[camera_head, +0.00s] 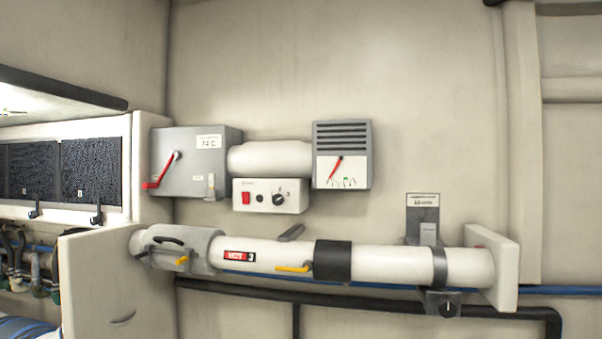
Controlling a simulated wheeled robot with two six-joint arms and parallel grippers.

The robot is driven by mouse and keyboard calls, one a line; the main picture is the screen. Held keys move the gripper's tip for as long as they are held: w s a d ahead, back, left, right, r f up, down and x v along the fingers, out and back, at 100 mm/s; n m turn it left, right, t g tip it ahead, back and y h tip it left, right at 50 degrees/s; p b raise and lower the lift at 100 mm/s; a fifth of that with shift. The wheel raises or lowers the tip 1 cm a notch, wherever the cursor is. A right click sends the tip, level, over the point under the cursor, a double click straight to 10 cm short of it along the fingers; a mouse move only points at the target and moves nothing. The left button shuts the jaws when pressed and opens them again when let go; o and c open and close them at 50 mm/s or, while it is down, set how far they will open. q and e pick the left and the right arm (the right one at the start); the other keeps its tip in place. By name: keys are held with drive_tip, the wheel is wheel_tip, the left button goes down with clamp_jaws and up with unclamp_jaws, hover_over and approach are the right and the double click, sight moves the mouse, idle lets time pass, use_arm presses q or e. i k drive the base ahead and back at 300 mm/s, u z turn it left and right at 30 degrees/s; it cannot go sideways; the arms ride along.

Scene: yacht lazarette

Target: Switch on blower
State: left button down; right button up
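A white control box (270,195) on the wall carries a red rocker switch (246,197), a small black button and a dark round knob (278,199). I cannot tell the rocker's position. A short white cylinder (269,157), possibly the blower, sits directly above this box. To its right is a grey-framed panel (342,155) with dark slots and a dial with a red needle. To the left is a grey box (187,163) with a red-handled lever pointing down left and a label. Neither of my grippers is in view.
A thick white pipe (385,263) with a red label, yellow levers and a black band runs across below. A white panel (95,285) stands at lower left. The upper wall is bare.

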sight(246, 198)
drive_tip(key=k, duration=0.6)
drive_tip(key=u, duration=0.5)
drive_tip(key=i, duration=1.25)
drive_tip(key=z, duration=0.5)
